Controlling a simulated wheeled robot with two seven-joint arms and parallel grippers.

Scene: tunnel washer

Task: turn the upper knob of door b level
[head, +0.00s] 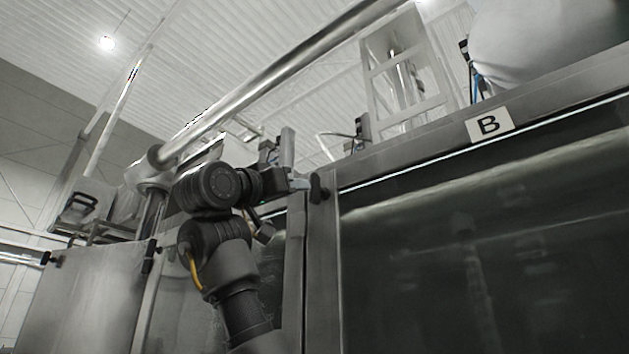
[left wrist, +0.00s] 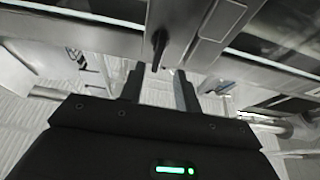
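Door b (head: 480,250) is a large dark glossy panel in a steel frame, under a plate marked B (head: 489,124). Its upper knob (head: 318,188) is a small black handle at the door's upper left corner, and it looks roughly upright, not level. My left gripper (head: 302,184) is just left of the knob. In the left wrist view the knob (left wrist: 158,50) points toward my left gripper (left wrist: 160,72). The two fingers are apart, with the knob's end between or just beyond their tips; I cannot tell if they touch it. My right gripper is not in view.
A thick steel pipe (head: 270,85) runs diagonally above my left arm. A steel frame post (head: 322,270) stands left of the door. A grey steel panel (head: 88,295) is at lower left. An open metal frame (head: 405,70) rises above the machine's top edge.

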